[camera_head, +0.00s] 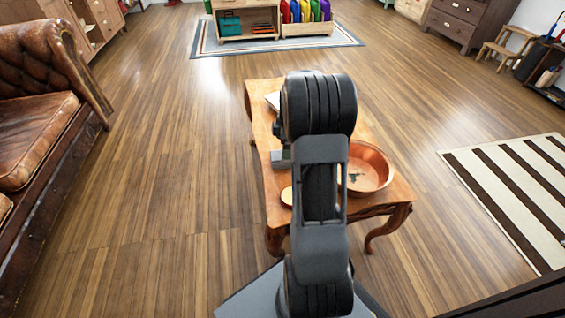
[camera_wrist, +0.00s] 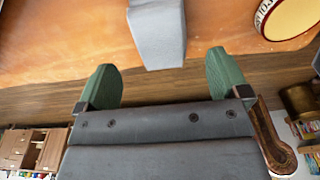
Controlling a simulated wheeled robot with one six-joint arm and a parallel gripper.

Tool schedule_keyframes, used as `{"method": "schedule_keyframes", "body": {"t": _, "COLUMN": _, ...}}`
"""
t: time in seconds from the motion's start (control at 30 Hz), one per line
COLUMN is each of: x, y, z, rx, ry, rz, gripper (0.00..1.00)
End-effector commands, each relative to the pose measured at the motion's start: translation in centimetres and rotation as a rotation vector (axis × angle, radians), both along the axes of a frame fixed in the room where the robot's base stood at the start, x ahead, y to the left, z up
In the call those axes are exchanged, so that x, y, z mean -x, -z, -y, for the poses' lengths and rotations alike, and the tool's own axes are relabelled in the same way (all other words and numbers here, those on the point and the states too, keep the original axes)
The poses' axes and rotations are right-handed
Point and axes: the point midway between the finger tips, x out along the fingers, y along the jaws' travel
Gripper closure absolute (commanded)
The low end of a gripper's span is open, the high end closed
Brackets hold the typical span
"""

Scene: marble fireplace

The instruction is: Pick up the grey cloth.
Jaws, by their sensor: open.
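The grey cloth (camera_wrist: 157,32) shows in the wrist view as a smooth, light grey, block-like shape on the orange-brown wooden table (camera_wrist: 60,40). My gripper (camera_wrist: 162,80) has its two green fingers wide apart. The cloth appears beyond the fingertips, between their lines, with a visible gap and no contact. In the head view my arm hides most of the gripper. A small grey shape shows at the arm's left side there, but I cannot tell whether it is cloth or gripper. The table (camera_head: 388,192) also shows in the head view.
A copper bowl (camera_head: 375,181) stands on the table right of my arm. A round pale-topped item with lettering (camera_wrist: 290,14) lies near the cloth. A pale flat item (camera_head: 272,101) is at the far end. A leather sofa (camera_head: 35,100) stands left; floor around the table is clear.

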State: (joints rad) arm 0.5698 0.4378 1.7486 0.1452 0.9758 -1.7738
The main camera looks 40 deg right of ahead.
Motion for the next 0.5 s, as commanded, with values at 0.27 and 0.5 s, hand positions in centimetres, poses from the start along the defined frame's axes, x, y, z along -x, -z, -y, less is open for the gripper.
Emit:
{"method": "schedule_keyframes", "body": {"t": 0.27, "x": -0.1, "y": 1.3, "z": -0.2, "rx": 0.0, "ry": 0.0, "rz": 0.001, "gripper": 0.06}}
{"method": "schedule_keyframes", "body": {"t": 0.5, "x": -0.1, "y": 4.1, "z": -0.5, "rx": 0.0, "ry": 0.0, "rz": 0.001, "gripper": 0.06}}
